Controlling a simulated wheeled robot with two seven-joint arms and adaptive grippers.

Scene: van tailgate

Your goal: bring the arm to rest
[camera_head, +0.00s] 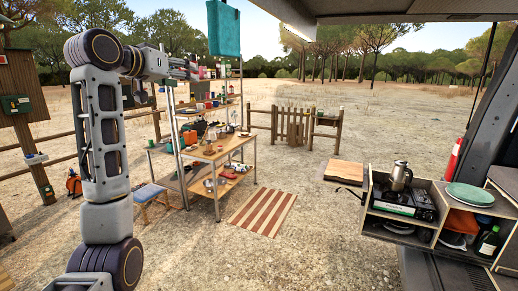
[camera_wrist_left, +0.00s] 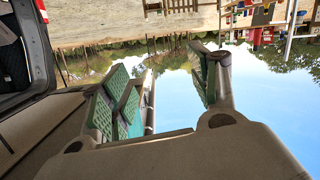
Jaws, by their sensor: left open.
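My left arm rises at the left of the head view and bends over to the right at the top. Its gripper (camera_head: 192,68) is small there, held high in front of the shelves. In the left wrist view the gripper (camera_wrist_left: 168,65) has its two green-padded fingers spread apart. Sky and an upside-down scene show between them, and I see no held object. My right gripper is in neither view.
A workbench (camera_head: 212,152) and a loaded shelf rack (camera_head: 239,100) stand beyond the arm. A striped mat (camera_head: 262,211) lies on open gravel. At right, the van's kitchen box (camera_head: 407,208) carries a stove and kettle (camera_head: 400,175).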

